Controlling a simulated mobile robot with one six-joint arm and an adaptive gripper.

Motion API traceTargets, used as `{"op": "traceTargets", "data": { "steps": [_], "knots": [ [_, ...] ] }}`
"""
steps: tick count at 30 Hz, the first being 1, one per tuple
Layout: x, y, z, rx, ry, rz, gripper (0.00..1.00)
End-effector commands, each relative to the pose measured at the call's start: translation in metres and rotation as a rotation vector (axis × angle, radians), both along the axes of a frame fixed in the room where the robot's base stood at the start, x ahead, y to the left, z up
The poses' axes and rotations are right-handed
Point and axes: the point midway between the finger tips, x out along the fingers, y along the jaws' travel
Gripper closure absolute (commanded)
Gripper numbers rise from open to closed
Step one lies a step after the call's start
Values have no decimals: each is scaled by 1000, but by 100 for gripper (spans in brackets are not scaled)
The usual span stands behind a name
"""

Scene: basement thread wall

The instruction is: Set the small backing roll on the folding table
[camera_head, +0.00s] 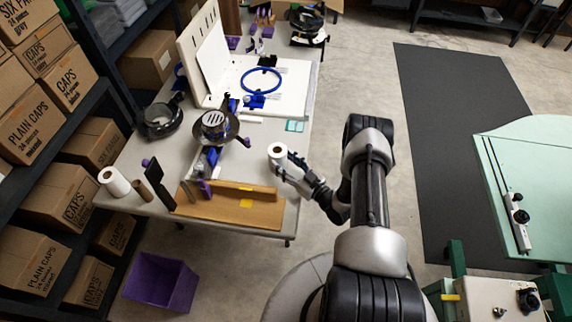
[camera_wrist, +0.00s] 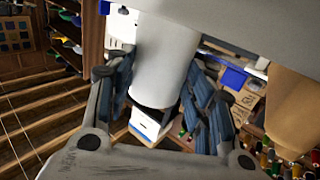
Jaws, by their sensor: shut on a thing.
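The small backing roll (camera_head: 277,151), a white cylinder with a dark core hole, stands in the jaws of my gripper (camera_head: 283,166) near the right edge of the folding table (camera_head: 258,132). In the wrist view the roll (camera_wrist: 165,62) fills the space between the two fingers of my gripper (camera_wrist: 160,95), which are shut on it. The table has a light grey top. I cannot tell whether the roll touches the tabletop or is held above it.
A larger white roll (camera_head: 114,182) lies at the table's front left. A brown board (camera_head: 235,207) lies along the front edge, with a round black device (camera_head: 215,125) behind it. A blue hoop (camera_head: 261,81) is farther back. A purple bin (camera_head: 160,283) stands on the floor.

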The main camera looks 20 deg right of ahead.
Motion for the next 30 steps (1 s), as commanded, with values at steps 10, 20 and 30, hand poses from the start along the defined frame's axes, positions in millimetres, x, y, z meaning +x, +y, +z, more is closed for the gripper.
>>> {"op": "traceTargets", "data": {
  "steps": [10, 20, 30],
  "knots": [
    [0, 0, -2, -1, -1, 0, 49],
    [0, 0, -1, -1, -1, 0, 31],
    [0, 0, 3, -1, -1, 0, 31]
  ]
}}
